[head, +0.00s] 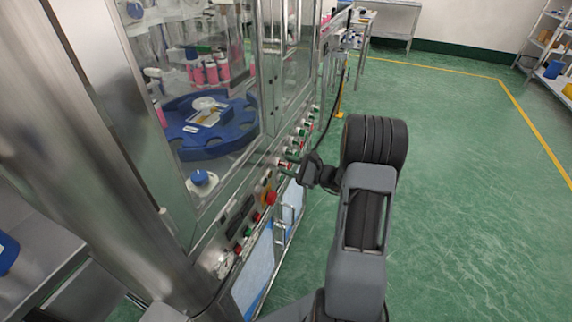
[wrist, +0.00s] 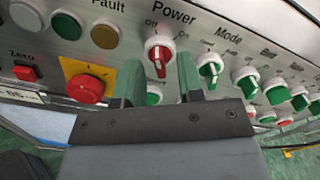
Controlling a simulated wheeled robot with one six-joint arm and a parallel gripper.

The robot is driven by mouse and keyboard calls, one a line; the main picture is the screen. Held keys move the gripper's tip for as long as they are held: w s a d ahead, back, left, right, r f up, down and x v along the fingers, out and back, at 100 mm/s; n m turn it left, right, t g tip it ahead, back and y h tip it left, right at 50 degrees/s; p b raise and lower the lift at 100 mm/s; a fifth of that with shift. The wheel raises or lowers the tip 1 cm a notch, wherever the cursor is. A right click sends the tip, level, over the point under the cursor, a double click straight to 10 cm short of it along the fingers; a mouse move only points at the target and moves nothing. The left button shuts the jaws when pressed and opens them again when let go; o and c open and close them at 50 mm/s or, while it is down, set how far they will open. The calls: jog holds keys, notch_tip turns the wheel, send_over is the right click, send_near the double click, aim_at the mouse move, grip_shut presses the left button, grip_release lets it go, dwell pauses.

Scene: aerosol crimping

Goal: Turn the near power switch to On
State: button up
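The power switch (wrist: 157,57) is a red knob on a white round collar, under the label "Power" with "Off" at upper left and "On" at upper right. Its handle stands nearly upright, its top leaning slightly left toward "Off". My gripper (wrist: 160,62) is open, with one green finger on each side of the red knob. Gaps show between the knob and both fingers, so it does not look gripped. In the head view my gripper (head: 297,168) is at the machine's side panel, and the arm partly hides the switches there.
Green-handled switches (wrist: 210,70) run to the right, the closest labelled "Mode". A red emergency stop button (wrist: 86,88) on a yellow plate sits to the left, below round lamps (wrist: 66,25). The green floor (head: 460,200) right of the machine is clear.

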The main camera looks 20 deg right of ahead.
jog(key=shift+w+a, duration=0.5)
grip_shut()
